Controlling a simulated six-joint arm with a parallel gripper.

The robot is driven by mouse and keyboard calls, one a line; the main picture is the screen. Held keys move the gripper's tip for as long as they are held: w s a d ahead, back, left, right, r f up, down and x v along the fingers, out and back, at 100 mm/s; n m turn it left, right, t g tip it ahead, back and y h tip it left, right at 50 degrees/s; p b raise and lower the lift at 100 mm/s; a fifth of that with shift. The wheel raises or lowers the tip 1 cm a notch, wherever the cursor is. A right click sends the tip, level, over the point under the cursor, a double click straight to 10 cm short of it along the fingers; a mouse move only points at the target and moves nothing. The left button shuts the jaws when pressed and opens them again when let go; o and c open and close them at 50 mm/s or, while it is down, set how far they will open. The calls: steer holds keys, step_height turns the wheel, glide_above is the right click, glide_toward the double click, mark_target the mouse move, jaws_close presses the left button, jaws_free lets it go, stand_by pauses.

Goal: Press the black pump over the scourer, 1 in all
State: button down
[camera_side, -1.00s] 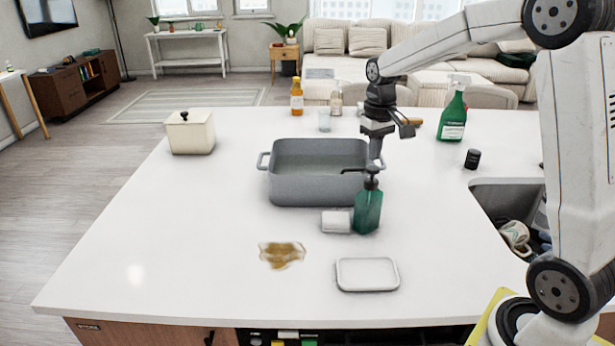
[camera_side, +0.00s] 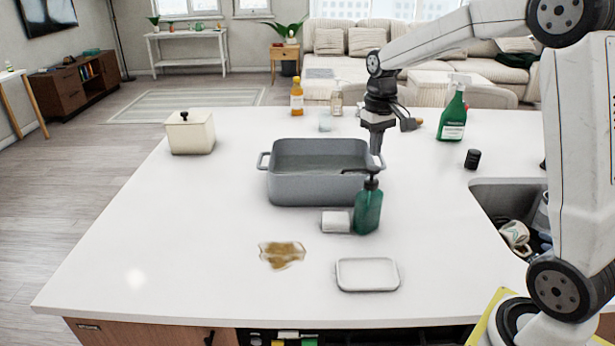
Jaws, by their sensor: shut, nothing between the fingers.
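The green bottle (camera_side: 368,212) stands upright on the white counter, right of the middle. Its black pump (camera_side: 371,183) has a nozzle pointing left. A small pale block, which looks like the scourer (camera_side: 336,222), lies flat just left of the bottle, below the nozzle. My gripper (camera_side: 377,157) points down, shut and empty, with its fingertips at or just behind the pump's top in the picture. I cannot tell whether they touch the pump.
A grey basin (camera_side: 312,190) stands close behind the bottle. A brown spill (camera_side: 282,254) and an empty white tray (camera_side: 367,275) lie in front. A green spray bottle (camera_side: 453,117), a black cap-like object (camera_side: 472,159) and the sink (camera_side: 500,192) are at right.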

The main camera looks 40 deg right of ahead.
steer(key=shift+r, duration=2.4)
steer(key=s+a+f+n+t, duration=0.2)
steer(key=s+a+f+n, duration=0.1)
steer(key=s+a+f, duration=1)
step_height(320, 180, down, 3)
steer(key=shift+a+f+t, duration=0.2)
steer(key=shift+a+t, duration=0.1)
steer(key=shift+a, duration=0.25)
